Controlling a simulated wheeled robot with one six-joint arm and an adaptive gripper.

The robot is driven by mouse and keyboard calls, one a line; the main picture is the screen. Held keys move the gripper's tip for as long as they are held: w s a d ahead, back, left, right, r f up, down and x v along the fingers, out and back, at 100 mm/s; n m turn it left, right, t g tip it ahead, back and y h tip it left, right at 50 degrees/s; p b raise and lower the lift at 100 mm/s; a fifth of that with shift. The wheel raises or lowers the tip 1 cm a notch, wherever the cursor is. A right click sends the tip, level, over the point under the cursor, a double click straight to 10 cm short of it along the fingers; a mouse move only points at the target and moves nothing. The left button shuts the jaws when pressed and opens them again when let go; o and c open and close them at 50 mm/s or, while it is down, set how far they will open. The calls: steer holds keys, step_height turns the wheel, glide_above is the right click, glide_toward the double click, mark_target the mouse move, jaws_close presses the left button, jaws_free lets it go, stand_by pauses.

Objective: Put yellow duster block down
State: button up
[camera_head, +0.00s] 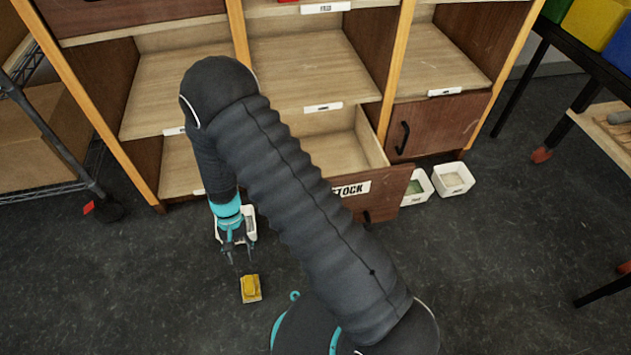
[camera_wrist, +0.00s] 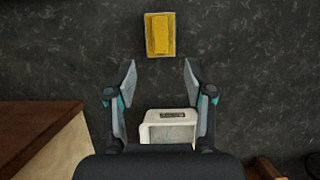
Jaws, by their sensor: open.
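The yellow duster block (camera_head: 250,287) lies on the dark floor in front of the wooden cabinet. It also shows at the top of the wrist view (camera_wrist: 160,35), beyond my fingertips. My gripper (camera_head: 238,262) points down near the block, on its cabinet side. In the wrist view my gripper (camera_wrist: 160,80) has its two fingers spread wide with only floor between them. The block is apart from both fingers.
A white bin (camera_wrist: 168,127) stands on the floor beneath my gripper. An open drawer marked STOCK (camera_head: 352,189) juts from the cabinet. Two small white bins (camera_head: 453,180) sit on the floor to its right. Floor left of the block is clear.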

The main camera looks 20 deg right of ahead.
steer(key=w+d+r+t, duration=0.1)
steer(key=d+r+t, duration=0.15)
steer(key=r, duration=0.65)
steer(key=w+d+r+t+y, duration=0.1)
steer(key=d+r, duration=0.3)
steer(key=r, duration=0.6)
steer(key=w+d+r+t, duration=0.1)
steer(key=d+r, duration=0.3)
steer(key=r, duration=0.5)
steer(key=s+d+r+t, duration=0.2)
steer(key=s+d+r, duration=0.4)
steer(key=s+r, duration=0.2)
steer(key=s+d+r+t+h, duration=0.1)
steer(key=s+d+r+t, duration=0.2)
steer(key=s+d+r, duration=0.3)
steer(key=shift+s+d+r+n, duration=0.25)
steer(key=shift+s+r+n, duration=0.15)
steer(key=shift+s+r, duration=0.85)
steer(key=shift+t, duration=0.25)
